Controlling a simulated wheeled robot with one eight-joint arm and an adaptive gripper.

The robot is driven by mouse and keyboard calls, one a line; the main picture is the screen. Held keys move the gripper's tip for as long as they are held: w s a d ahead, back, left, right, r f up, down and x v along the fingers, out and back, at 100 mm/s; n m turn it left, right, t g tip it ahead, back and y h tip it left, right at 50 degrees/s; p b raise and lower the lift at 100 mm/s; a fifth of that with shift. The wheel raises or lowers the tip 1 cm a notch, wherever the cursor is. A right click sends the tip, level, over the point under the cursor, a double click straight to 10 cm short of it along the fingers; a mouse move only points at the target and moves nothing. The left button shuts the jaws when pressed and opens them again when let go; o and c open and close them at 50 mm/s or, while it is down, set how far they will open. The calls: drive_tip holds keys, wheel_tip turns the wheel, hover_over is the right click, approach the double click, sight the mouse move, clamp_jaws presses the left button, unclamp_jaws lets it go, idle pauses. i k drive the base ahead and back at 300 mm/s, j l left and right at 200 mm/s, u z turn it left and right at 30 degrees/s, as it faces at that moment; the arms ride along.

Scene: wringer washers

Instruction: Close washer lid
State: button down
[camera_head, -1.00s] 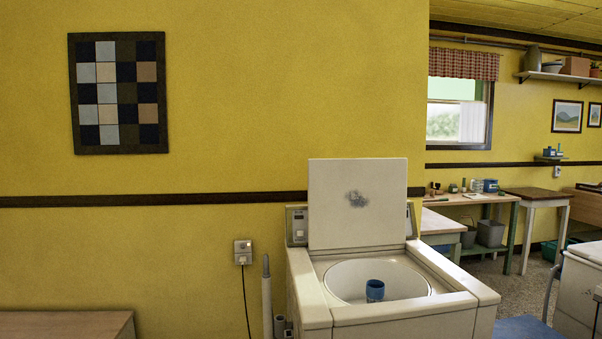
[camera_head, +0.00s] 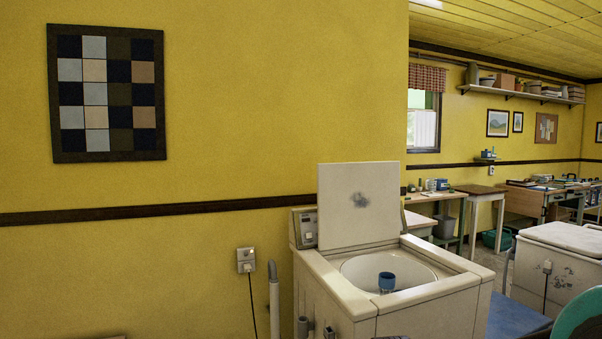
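A white top-loading washer (camera_head: 417,298) stands against the yellow wall, right of the picture's middle. Its square lid (camera_head: 358,177) is up, nearly upright at the back, with a grey worn patch on its inner face. The round tub opening (camera_head: 366,271) is uncovered, and a blue agitator top (camera_head: 387,280) shows inside it. My gripper is not in view.
Another white washer (camera_head: 571,243) with its top down stands at the right. A green curved rim (camera_head: 578,318) and a blue surface (camera_head: 514,317) are near the lower right. A grey pipe (camera_head: 274,296) and a wall socket (camera_head: 246,259) are left of the open washer. Tables line the back.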

sight(359, 203)
drive_tip(key=i+j, duration=0.2)
drive_tip(key=j, duration=0.15)
drive_tip(key=i+j, duration=0.25)
drive_tip(key=j, duration=0.15)
drive_tip(key=i+j+z, duration=0.1)
drive_tip(key=j, duration=0.25)
drive_tip(key=i+j, duration=0.3)
